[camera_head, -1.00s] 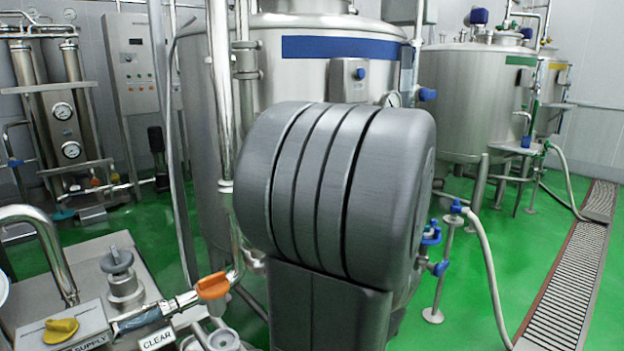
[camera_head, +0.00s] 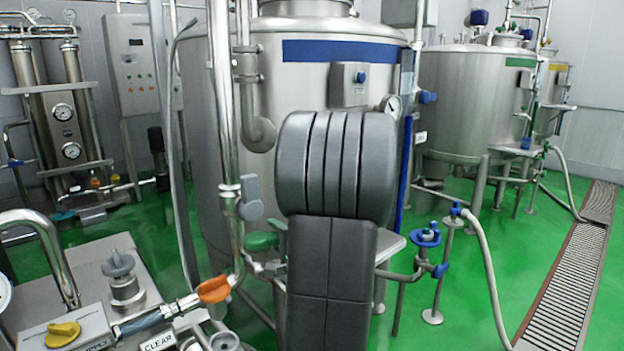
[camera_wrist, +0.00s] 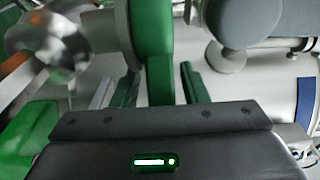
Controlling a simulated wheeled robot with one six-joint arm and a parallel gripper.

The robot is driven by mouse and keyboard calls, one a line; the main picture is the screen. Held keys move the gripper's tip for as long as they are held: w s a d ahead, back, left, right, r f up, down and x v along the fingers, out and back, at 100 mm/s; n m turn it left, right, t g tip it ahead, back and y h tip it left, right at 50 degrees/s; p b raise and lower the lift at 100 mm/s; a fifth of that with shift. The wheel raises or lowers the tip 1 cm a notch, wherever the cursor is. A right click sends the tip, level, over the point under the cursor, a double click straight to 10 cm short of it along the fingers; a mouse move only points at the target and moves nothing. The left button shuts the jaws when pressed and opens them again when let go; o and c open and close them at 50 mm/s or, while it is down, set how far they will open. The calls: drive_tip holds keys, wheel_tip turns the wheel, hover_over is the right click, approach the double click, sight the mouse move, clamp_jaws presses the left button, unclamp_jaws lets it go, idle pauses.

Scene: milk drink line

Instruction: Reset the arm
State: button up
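In the head view, my dark grey arm stands in front of the large steel tank and hides my gripper. In the wrist view, my gripper (camera_wrist: 158,72) is open, with its two fingers apart. A green valve handle (camera_wrist: 157,30) shows beyond and between the fingers; no contact can be made out. In the head view a green handle (camera_head: 262,241) shows just left of my arm. Nothing is seen held.
The tank (camera_head: 330,75) stands close behind my arm. An orange-handled valve (camera_head: 214,288) and a yellow knob (camera_head: 63,332) are at lower left. A blue valve (camera_head: 427,236) stands to the right. Green floor and a drain grate (camera_head: 570,285) lie at far right.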

drive_tip(key=shift+w+r+n+g+y+p, duration=0.25)
drive_tip(key=shift+n+g+y+p, duration=0.45)
drive_tip(key=shift+p, duration=0.55)
drive_tip(key=shift+f, duration=0.15)
